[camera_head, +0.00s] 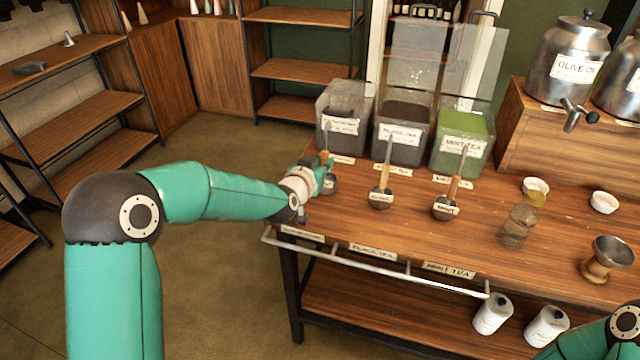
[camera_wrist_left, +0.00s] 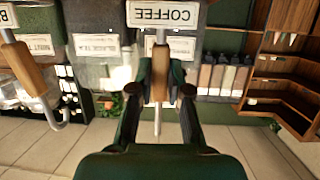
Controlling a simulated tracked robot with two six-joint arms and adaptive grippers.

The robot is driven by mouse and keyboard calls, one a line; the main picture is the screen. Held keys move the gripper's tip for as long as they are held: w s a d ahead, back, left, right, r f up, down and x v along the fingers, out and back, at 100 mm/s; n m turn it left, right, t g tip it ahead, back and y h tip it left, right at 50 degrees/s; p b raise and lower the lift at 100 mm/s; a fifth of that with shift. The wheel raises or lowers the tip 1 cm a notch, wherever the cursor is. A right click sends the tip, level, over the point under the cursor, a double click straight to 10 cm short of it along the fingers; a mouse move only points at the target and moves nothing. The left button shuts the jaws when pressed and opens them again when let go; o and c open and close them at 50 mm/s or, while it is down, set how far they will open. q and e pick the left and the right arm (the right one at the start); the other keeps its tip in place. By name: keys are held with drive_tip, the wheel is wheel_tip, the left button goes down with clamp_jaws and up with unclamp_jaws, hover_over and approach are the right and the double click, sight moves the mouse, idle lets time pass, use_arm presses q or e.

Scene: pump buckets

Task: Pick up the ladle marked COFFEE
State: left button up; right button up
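The ladle marked COFFEE (camera_wrist_left: 162,14) shows in the left wrist view, its label upside down at the top. Its wooden handle runs down between my left fingers, with a metal rod below. In the head view this ladle (camera_head: 331,186) is the leftmost of three, its bowl low at the table's left end, its handle partly hidden by my gripper. My left gripper (camera_head: 326,172) is at the handle. In the wrist view the left gripper's fingers (camera_wrist_left: 160,75) lie close on both sides of the wood and look shut on it. My right gripper is out of view.
Two more ladles, one in the middle (camera_head: 381,198) and one marked MINT (camera_head: 446,208), stand to the right. Clear bins of coffee (camera_head: 342,125), black tea (camera_head: 400,135) and mint tea (camera_head: 462,140) stand behind. A metal rail (camera_head: 380,268) runs along the table front. Floor is free at left.

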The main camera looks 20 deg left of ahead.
sight(325, 145)
use_arm(q)
clamp_jaws()
drive_tip(key=shift+r, duration=0.2)
drive_tip(key=shift+r+p, duration=1.65)
drive_tip(key=shift+r, duration=0.7)
